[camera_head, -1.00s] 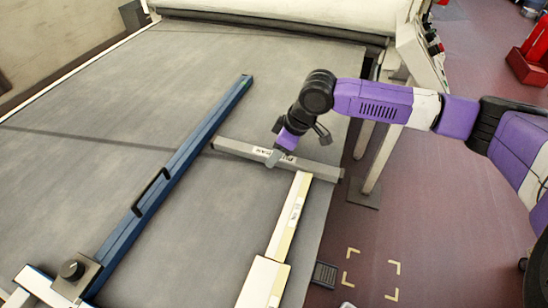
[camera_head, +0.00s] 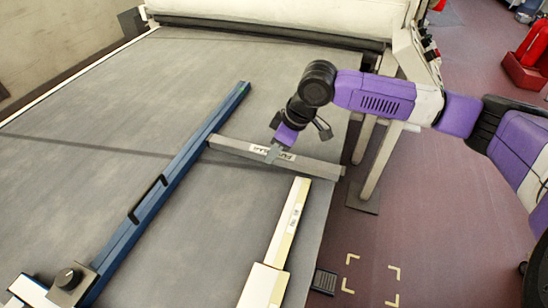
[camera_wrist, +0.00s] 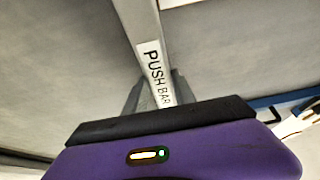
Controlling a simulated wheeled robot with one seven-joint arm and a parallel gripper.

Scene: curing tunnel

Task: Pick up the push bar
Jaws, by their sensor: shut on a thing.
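The push bar (camera_head: 315,166) is a long grey bar with a white label. In the head view it lies crosswise over the right part of the grey belt, its left end close to the blue rail. My gripper (camera_head: 272,154) is shut on the bar near its middle, beside the label. In the wrist view the push bar (camera_wrist: 146,22) runs away from between my fingers (camera_wrist: 155,92), with "PUSH BAR" readable on the label. I cannot tell whether the bar is clear of the belt.
A blue rail (camera_head: 200,140) with a black handle crosses the grey belt (camera_head: 120,110) diagonally. A cream bar (camera_head: 292,215) with a label lies just in front of the push bar. A white roller housing (camera_head: 290,12) closes the far end. Red floor lies right of the belt.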

